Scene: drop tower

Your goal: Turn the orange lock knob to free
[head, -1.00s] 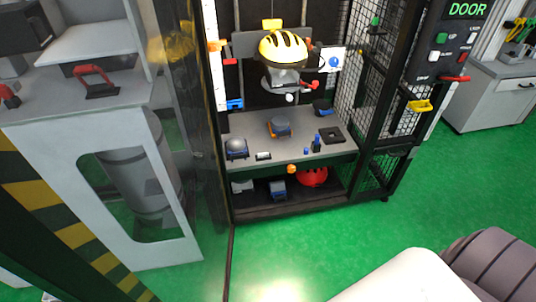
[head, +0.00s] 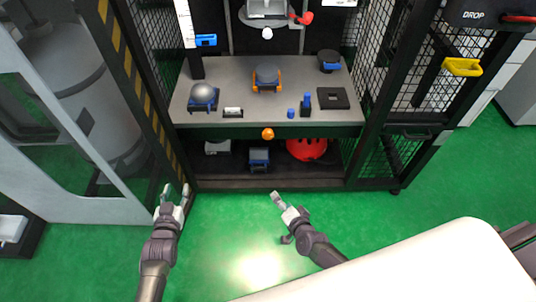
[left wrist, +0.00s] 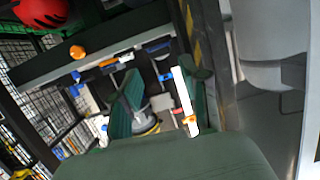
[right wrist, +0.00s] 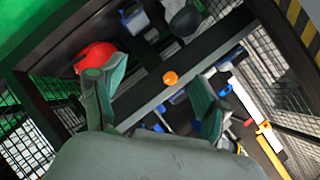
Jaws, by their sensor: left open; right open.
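The orange lock knob (head: 267,134) sits on the front edge beam below the grey bench top. It also shows in the left wrist view (left wrist: 77,52) and in the right wrist view (right wrist: 170,78). My left gripper (head: 176,194) is open and empty, low in front of the left post, left of and below the knob. My right gripper (head: 288,203) is open and empty, in front of and below the knob. In the right wrist view the knob appears between the two fingers, beyond their tips. Neither gripper touches the knob. Its pointing direction cannot be told.
The bench top (head: 225,113) holds an orange-sided fixture (head: 266,78), a silver dome (head: 203,94) and a black square plate (head: 333,98). A red helmet (head: 307,149) lies on the lower shelf. A mesh door frame (head: 410,85) stands right. Green floor in front is clear.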

